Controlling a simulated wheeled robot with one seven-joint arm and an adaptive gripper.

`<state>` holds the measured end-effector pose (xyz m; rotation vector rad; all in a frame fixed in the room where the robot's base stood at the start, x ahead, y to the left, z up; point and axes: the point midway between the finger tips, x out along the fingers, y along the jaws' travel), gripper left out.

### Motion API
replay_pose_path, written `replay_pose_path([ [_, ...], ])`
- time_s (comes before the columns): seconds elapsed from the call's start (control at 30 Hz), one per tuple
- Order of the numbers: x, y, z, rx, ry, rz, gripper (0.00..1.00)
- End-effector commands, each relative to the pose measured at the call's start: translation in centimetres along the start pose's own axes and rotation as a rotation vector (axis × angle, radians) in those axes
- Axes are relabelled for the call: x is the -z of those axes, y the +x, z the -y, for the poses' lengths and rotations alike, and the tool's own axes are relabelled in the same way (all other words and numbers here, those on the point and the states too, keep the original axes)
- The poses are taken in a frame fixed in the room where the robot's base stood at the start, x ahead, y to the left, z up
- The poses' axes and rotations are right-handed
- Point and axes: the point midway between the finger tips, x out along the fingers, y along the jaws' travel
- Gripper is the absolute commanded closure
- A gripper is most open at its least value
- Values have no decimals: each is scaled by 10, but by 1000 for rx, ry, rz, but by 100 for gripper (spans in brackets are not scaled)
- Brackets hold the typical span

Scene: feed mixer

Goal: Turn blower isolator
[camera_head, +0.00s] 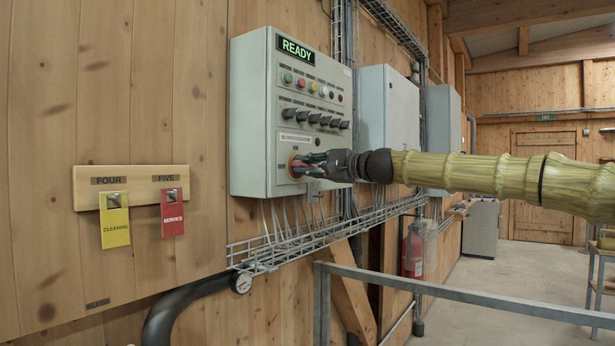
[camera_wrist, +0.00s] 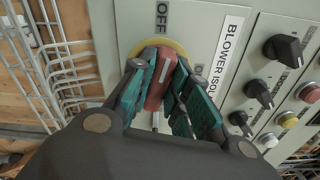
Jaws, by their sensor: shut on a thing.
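The blower isolator is a red rotary handle (camera_wrist: 160,80) on a yellow disc (camera_wrist: 178,47), low on the front of the grey control cabinet (camera_head: 252,120). It also shows in the head view, where its red and yellow edge (camera_head: 295,166) is partly hidden by my gripper. My gripper (camera_wrist: 163,88) has its green-padded fingers on both sides of the red handle, shut on it. The handle's white line is slightly tilted from upright, its top towards the right. An "OFF" label stands above the disc, and a "BLOWER ISOL..." label is beside it. The lettering right beside the disc is partly hidden.
Several black selector knobs (camera_wrist: 284,48) and coloured buttons are close by on the same panel. A "READY" display (camera_head: 296,50) is lit on top. A wire cable tray (camera_head: 330,234) runs below the cabinet. A metal railing (camera_head: 460,292) crosses the foreground.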

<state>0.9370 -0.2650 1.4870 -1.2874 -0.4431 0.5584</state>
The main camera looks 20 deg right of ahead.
Motion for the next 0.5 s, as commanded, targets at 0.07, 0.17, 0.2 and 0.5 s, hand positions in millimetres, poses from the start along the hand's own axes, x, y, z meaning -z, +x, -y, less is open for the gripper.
replay_pose_path([
  [0.07,2,0,-3,2,-54,-1,100],
  [0.17,2,0,-3,1,-115,-1,100],
  [0.2,1,0,-3,1,-136,-1,100],
  [0.5,1,0,-3,-1,-230,0,100],
])
